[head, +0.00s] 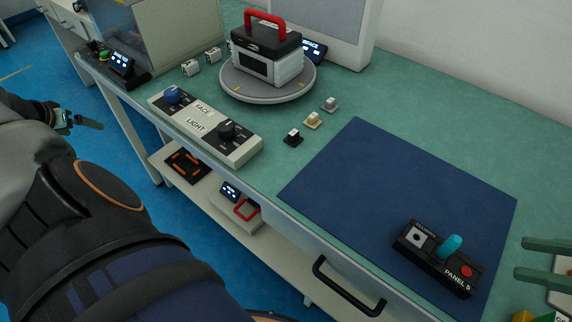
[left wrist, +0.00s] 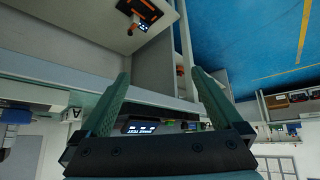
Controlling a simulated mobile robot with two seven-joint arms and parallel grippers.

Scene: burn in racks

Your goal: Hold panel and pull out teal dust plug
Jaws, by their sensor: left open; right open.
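The panel (head: 437,265) is a black box marked PANEL 5, lying at the near right of the blue mat (head: 400,190) in the head view. The teal dust plug (head: 451,246) stands up from its top, beside a red button and a whitish square socket. My right gripper (head: 540,262) shows only as green fingers at the right edge, open, apart from the panel and just right of it. My left gripper (head: 85,123) is far left, off the table, open and empty; its green fingers also show spread in the left wrist view (left wrist: 158,105).
A control box with FACE and LIGHT knobs (head: 205,128) stands left of the mat. A turntable (head: 268,90) holds a black-and-white case with a red handle. Small switch-like pieces (head: 312,120) lie behind the mat. A drawer handle (head: 348,287) juts from the front. Most of the mat is clear.

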